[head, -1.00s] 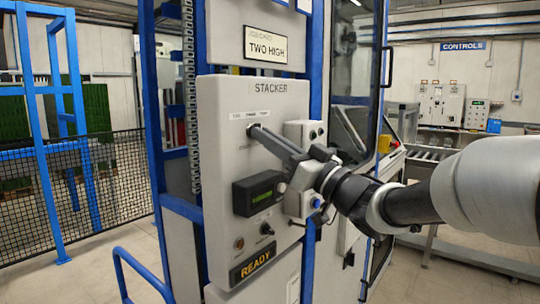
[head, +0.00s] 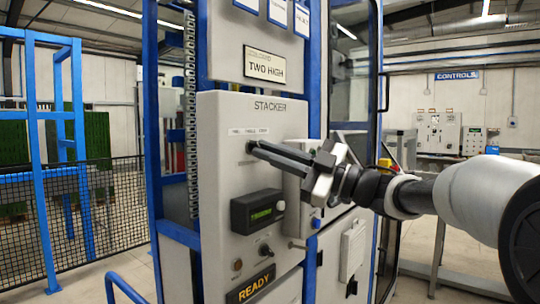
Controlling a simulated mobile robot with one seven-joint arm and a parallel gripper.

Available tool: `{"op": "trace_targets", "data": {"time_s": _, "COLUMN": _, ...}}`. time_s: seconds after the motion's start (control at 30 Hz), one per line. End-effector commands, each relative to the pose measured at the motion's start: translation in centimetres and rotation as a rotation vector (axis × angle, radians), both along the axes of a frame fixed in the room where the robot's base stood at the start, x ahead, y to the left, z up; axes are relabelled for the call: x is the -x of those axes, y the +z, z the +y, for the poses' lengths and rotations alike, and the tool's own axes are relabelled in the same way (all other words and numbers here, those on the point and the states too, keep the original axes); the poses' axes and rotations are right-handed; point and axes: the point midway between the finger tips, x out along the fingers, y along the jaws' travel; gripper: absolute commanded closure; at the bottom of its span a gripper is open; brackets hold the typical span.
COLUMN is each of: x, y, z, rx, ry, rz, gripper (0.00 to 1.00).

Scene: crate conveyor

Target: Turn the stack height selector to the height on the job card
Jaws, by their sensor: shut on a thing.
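The job card (head: 264,67) above the panel reads "TWO HIGH". The grey stacker panel (head: 225,200) carries the stack height selector (head: 249,147), a small dark knob under a row of three small labels too small to read. My gripper (head: 255,149) reaches in from the right, and its long fingers are shut on the selector. The fingertips mostly hide the knob, so I cannot tell which label it points to.
A grey box with a blue button (head: 316,222) stands close under my gripper.

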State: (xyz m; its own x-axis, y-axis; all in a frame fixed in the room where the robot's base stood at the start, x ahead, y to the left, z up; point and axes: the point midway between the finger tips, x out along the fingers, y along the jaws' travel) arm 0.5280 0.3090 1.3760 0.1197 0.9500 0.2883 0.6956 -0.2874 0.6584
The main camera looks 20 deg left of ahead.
Motion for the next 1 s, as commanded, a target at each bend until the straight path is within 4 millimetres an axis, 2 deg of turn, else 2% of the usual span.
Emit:
{"op": "trace_targets", "data": {"time_s": 0.03, "x": 0.05, "y": 0.51, "z": 0.16, "rx": -0.001, "ry": 0.000, "rz": -0.019, "gripper": 1.00}}
{"op": "trace_targets", "data": {"time_s": 0.67, "x": 0.02, "y": 0.61, "z": 0.15, "rx": 0.018, "ry": -0.001, "rz": -0.067, "gripper": 1.00}}
{"op": "trace_targets", "data": {"time_s": 0.7, "x": 0.02, "y": 0.61, "z": 0.15, "rx": 0.018, "ry": -0.001, "rz": -0.067, "gripper": 0.90}}
{"op": "trace_targets", "data": {"time_s": 0.8, "x": 0.04, "y": 0.60, "z": 0.17, "rx": 0.019, "ry": 0.000, "rz": -0.067, "gripper": 0.73}}
{"op": "trace_targets", "data": {"time_s": 1.0, "x": 0.06, "y": 0.35, "z": 0.17, "rx": 0.021, "ry": 0.002, "rz": -0.064, "gripper": 0.73}}
